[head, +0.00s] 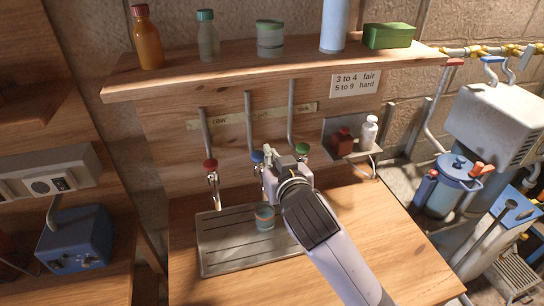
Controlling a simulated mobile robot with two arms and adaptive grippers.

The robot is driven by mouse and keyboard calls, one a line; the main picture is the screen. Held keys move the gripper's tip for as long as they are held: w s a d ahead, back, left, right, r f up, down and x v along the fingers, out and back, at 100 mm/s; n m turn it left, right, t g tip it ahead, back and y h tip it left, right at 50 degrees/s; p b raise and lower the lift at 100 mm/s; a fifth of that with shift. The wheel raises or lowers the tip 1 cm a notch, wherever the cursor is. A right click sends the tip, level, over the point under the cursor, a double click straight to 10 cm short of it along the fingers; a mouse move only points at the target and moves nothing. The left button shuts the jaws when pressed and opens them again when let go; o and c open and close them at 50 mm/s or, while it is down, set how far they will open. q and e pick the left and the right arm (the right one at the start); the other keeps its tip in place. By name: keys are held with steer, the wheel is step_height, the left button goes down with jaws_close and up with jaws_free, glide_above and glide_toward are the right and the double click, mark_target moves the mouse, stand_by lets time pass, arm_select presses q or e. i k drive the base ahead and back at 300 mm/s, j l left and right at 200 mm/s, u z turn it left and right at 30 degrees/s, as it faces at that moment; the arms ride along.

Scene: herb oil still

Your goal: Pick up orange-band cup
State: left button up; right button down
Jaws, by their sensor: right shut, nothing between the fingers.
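A small cup (264,218) stands upright on the metal drip tray (222,256) below the taps. It looks bluish-grey with a thin orange-brown band, though it is too small to be sure of the band. My right gripper (272,168) is above and slightly right of the cup, in front of the blue and green tap handles. It is shut and empty, apart from the cup. My right forearm covers the right part of the tray. My left gripper is not in view.
Taps with red (211,164), blue (257,156) and green (302,149) handles rise behind the tray. A shelf (215,75) with bottles and a green block (389,36) is above. A small side shelf (352,153) holds two bottles. The counter (372,227) at right is clear.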

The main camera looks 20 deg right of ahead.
mark_target(264, 212)
steer(key=k+l+u, duration=0.15)
steer(key=u, duration=0.2)
steer(key=k+l+u, duration=0.15)
steer(key=u, duration=0.2)
steer(key=k+l+u, duration=0.15)
steer(key=u, duration=0.15)
steer(key=l, duration=0.1)
